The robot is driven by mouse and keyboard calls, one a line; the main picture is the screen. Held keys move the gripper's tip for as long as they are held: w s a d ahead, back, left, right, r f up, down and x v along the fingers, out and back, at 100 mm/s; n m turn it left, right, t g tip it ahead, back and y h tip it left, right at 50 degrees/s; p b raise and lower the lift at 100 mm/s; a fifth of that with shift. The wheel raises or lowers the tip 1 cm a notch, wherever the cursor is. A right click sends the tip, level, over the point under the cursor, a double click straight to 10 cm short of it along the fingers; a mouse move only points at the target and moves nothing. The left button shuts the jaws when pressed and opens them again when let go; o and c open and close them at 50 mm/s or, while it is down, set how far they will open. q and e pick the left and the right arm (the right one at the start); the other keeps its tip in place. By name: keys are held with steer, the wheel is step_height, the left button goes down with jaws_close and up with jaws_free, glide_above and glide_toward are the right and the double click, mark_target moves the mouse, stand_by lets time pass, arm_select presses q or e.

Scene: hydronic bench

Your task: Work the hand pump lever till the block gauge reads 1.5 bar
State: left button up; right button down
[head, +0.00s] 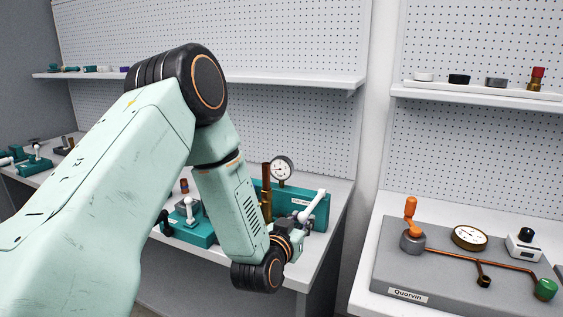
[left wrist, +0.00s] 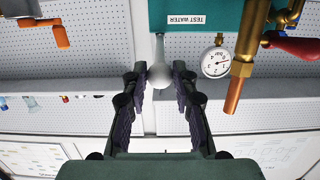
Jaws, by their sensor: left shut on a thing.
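The teal block labelled TEST WATER (left wrist: 195,20) stands on the bench in the head view (head: 318,214). Its pale lever (head: 311,205) slants down toward my left gripper (head: 297,228). In the left wrist view, the lever (left wrist: 160,50) ends in a rounded pale knob between the fingers of my left gripper (left wrist: 159,72), which is shut on it. The round white block gauge (head: 281,168) sits above the block and shows in the left wrist view (left wrist: 215,62); its needle is too small to read surely. My right gripper is not in view.
A brass and copper pipe (left wrist: 243,60) and a red handle (left wrist: 293,47) are close beside the gauge. A smaller teal unit (head: 190,229) stands left of my forearm.

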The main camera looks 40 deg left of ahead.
arm_select(q)
steer(key=shift+w+r, duration=0.1)
steer(key=shift+r, duration=0.55)
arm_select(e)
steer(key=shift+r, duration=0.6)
